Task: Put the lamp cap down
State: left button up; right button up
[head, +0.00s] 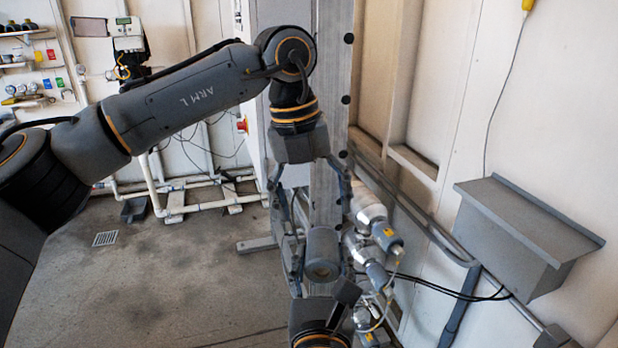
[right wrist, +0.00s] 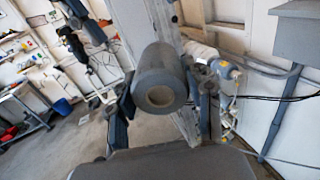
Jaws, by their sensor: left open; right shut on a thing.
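The lamp cap (head: 322,250) is a grey cylinder with a round opening in the end facing me. It also shows large in the right wrist view (right wrist: 160,72), where its opening has a pale inside. My right gripper (head: 321,268) comes up from the bottom of the head view and is shut on the cap, one finger on each side. The cap is held in the air in front of the grey column. My left gripper (head: 313,205) points down just above the cap, its fingers spread wide and empty. Its fingertips partly overlap the right gripper in the picture.
Metal reactor fittings (head: 369,207) with grey ends and cables stand close right of the grippers. A grey sloped-top box (head: 515,235) is on the right wall. A grey column (head: 333,110) rises behind. Open floor (head: 190,275) lies to the left; white pipes (head: 205,207) run along the back.

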aim_at(319, 229)
pick_arm(q)
jog(key=f, duration=0.3)
jog(key=d+f, duration=0.1)
jog(key=f, duration=0.2)
jog(key=shift+d+f, duration=0.1)
jog(key=shift+f, duration=0.05)
jog(key=c, duration=1.3)
jog(key=shift+o, duration=0.2)
pick_arm(e)
jog(key=o, duration=1.5)
jog(key=shift+s, duration=0.15)
